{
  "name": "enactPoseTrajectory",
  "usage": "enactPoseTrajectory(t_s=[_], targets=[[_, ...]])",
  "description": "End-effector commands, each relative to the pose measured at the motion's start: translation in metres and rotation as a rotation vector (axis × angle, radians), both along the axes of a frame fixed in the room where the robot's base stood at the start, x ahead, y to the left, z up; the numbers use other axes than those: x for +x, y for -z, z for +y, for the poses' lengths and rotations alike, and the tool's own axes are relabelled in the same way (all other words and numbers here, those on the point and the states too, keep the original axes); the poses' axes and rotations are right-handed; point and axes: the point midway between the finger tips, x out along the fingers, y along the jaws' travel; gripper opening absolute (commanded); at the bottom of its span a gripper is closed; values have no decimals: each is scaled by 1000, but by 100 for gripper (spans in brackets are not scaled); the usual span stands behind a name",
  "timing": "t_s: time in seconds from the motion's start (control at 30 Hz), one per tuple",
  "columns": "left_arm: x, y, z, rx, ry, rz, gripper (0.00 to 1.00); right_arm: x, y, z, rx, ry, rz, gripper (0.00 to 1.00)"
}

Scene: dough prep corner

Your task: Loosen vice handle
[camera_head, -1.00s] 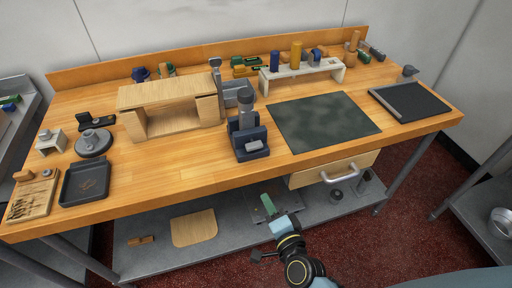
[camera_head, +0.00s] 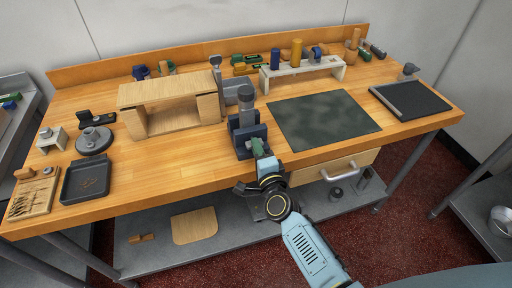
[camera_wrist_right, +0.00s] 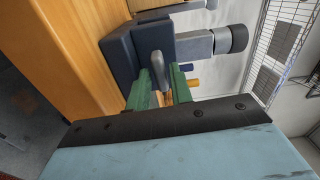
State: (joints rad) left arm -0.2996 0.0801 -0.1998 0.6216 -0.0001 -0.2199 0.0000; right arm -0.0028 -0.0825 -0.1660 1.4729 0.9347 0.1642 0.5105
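My right gripper (camera_head: 258,148) is at the front of the vice. In the right wrist view its green fingers (camera_wrist_right: 166,82) are apart, one on each side of the handle's end. Firm contact with the handle does not show. My left gripper is not in view.
A dark green mat (camera_head: 322,121) lies right of the vice, and a wooden stand (camera_head: 172,95) is to its left. A grey bin (camera_head: 232,90) is behind it. A drawer with a handle (camera_head: 338,171) is under the bench top.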

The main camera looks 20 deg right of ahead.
Motion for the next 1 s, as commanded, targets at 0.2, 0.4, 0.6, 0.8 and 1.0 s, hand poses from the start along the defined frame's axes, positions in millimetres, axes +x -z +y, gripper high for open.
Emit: enactPoseTrajectory(t_s=[0.2, 0.4, 0.6, 0.8, 1.0], targets=[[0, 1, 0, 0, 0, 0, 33, 11, 0, 0, -1, 0, 0, 22], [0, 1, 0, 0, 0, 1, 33, 11, 0, 0, -1, 0, 0, 22], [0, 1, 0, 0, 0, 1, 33, 11, 0, 0, -1, 0, 0, 0], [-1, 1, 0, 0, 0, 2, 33, 10, 0, 0, -4, 0, 0, 0], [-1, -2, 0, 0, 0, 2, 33, 10, -1, 1, -49, 0, -2, 0]])
